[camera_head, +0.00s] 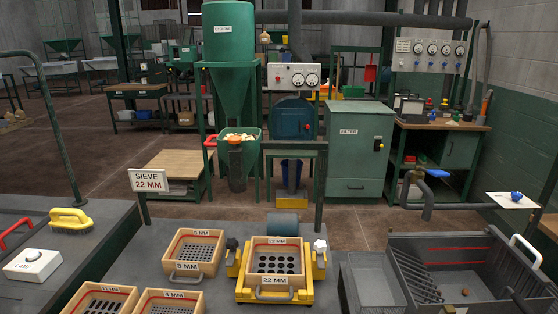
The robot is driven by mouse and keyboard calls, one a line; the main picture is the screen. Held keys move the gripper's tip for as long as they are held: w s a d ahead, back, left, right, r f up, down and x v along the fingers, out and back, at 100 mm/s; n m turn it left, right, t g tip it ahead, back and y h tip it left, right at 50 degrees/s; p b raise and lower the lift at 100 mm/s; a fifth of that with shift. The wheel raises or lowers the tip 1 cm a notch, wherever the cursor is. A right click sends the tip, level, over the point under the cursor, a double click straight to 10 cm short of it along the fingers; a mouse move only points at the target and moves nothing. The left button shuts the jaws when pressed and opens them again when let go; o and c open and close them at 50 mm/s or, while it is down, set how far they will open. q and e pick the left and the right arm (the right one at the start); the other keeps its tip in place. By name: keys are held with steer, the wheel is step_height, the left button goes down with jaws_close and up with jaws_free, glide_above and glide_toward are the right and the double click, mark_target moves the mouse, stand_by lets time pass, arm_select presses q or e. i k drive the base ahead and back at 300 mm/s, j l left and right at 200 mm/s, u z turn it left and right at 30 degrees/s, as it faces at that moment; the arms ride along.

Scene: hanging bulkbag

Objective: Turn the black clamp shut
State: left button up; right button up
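The black clamp (231,244) is a small dark knob at the left side of the yellow sieve frame (240,295). It is small here, and I cannot tell whether it is turned open or shut. A similar white clamp (320,246) stands at the right side of the frame. Between them, the wooden 22 MM sieve box (276,243) sits in the frame, with round holes in its floor and a grey handle at its front. Neither of my grippers shows clearly in this view.
Other wooden sieve boxes stand on the grey bench, one marked 8 MM (188,266) left of the frame. A sign post (148,181) reads SIEVE 22 MM. A dark bin (470,250) is at right.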

mark_target(231, 243)
steer(key=j+u, duration=0.55)
steer(key=u, duration=0.15)
steer(key=j+u, duration=0.35)
steer(key=i+l, duration=0.05)
steer(key=l, duration=0.05)
